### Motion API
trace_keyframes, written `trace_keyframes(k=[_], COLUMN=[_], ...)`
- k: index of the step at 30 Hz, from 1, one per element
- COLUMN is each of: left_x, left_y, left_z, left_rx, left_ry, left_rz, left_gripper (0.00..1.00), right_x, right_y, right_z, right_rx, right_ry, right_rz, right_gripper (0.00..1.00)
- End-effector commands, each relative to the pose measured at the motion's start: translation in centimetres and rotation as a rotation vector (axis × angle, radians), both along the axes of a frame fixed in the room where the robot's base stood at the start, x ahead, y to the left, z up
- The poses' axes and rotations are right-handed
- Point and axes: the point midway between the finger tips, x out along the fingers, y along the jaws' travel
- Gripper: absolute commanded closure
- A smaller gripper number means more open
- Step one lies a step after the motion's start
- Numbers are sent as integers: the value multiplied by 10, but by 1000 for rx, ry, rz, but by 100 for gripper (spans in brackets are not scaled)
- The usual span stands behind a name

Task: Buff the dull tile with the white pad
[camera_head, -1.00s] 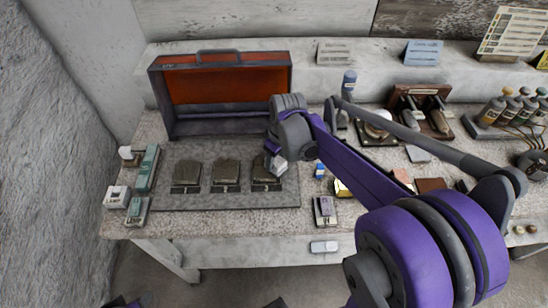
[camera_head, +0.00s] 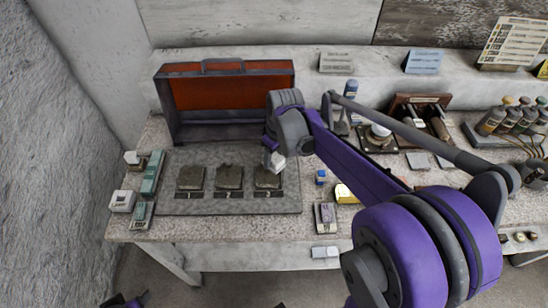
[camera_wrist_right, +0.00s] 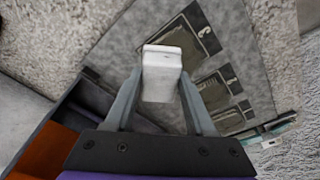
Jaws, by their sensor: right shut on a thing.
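My right gripper (camera_head: 275,150) is shut on the white pad (camera_head: 277,162), just behind the rightmost of three dark tiles. In the right wrist view the white pad (camera_wrist_right: 162,75) sits between the two fingers. The tiles stand in a row on a grey board (camera_head: 235,207): a left tile (camera_head: 190,178), a middle tile (camera_head: 229,177) and a right tile (camera_head: 268,180). All three look dark and worn, so I cannot tell which is the dull one. I cannot tell whether the pad touches the right tile.
An open grey case with an orange lining (camera_head: 230,92) stands behind the board. Green and white small blocks (camera_head: 152,172) are at the left.

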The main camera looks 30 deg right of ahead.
Motion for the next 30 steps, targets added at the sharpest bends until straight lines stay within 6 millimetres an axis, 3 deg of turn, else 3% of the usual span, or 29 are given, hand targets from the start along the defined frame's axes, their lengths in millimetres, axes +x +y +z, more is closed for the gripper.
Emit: trace_keyframes(k=[3,13,24,30], left_x=[3,3,14,13], left_y=[0,0,0,0], left_z=[8,8,38,37], left_rx=[0,0,0,0], left_ry=[-5,-5,-26,-25], left_rz=[0,0,0,0], left_gripper=[50,50,50,50], right_x=[1,0,2,0], right_y=[0,0,0,0], right_z=[10,11,49,48], right_rx=[0,0,0,0], right_ry=[-2,-1,-4,-1], right_rz=[0,0,0,0], right_gripper=[100,100,100,100])
